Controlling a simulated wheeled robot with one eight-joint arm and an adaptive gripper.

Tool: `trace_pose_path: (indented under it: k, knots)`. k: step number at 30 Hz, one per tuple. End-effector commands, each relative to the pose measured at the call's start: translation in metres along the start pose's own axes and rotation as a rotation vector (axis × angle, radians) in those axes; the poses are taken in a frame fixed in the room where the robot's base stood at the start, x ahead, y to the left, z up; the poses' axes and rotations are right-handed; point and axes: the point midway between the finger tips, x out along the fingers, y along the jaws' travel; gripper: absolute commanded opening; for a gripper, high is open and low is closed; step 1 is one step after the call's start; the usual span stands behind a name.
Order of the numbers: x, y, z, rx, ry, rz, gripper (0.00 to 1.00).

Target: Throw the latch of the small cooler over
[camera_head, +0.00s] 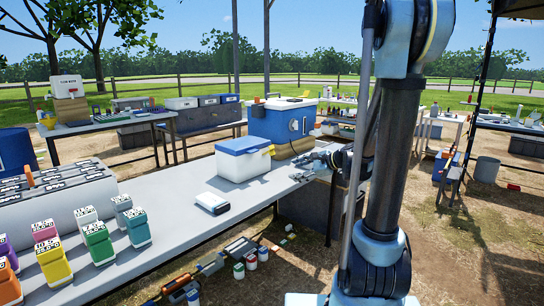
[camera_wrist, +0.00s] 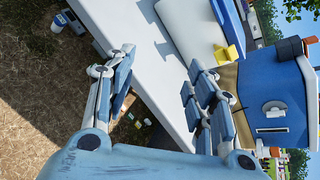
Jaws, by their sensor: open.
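The small cooler (camera_head: 240,166) stands on the long light table, with a white body and a blue lid that looks down. Its yellow latch (camera_head: 271,151) shows on the right side near the lid seam; whether it is thrown over I cannot tell. In the wrist view the white body (camera_wrist: 190,28), blue lid (camera_wrist: 226,14) and yellow latch (camera_wrist: 230,53) show at the top, partly cut off. My gripper (camera_head: 308,165) is to the right of the cooler, near the table's edge. In the wrist view my gripper (camera_wrist: 163,84) is open and empty, apart from the latch.
A larger blue cooler (camera_head: 276,128) with a white lid stands behind the small one. Several coloured bottles (camera_head: 98,243) and a rack (camera_head: 60,200) fill the left end.

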Motion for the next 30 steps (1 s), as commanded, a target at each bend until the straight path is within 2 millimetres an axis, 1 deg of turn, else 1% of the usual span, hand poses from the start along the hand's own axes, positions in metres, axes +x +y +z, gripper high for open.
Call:
trace_pose_path:
  k: [1, 6, 12, 15, 22, 26, 30]
  knots:
    - [0.007, -0.009, -0.004, 0.053, -0.023, -0.025, 0.50]
    - [0.025, -0.039, -0.016, 0.256, -0.117, -0.109, 0.50]
    - [0.040, -0.067, -0.035, 0.491, -0.238, -0.190, 0.50]
    - [0.046, -0.077, -0.044, 0.592, -0.295, -0.220, 0.50]
    - [0.051, -0.090, -0.059, 0.734, -0.377, -0.255, 0.50]
    - [0.054, -0.092, -0.060, 0.757, -0.392, -0.259, 0.50]
    - [0.065, -0.097, -0.057, 0.759, -0.394, -0.258, 0.50]
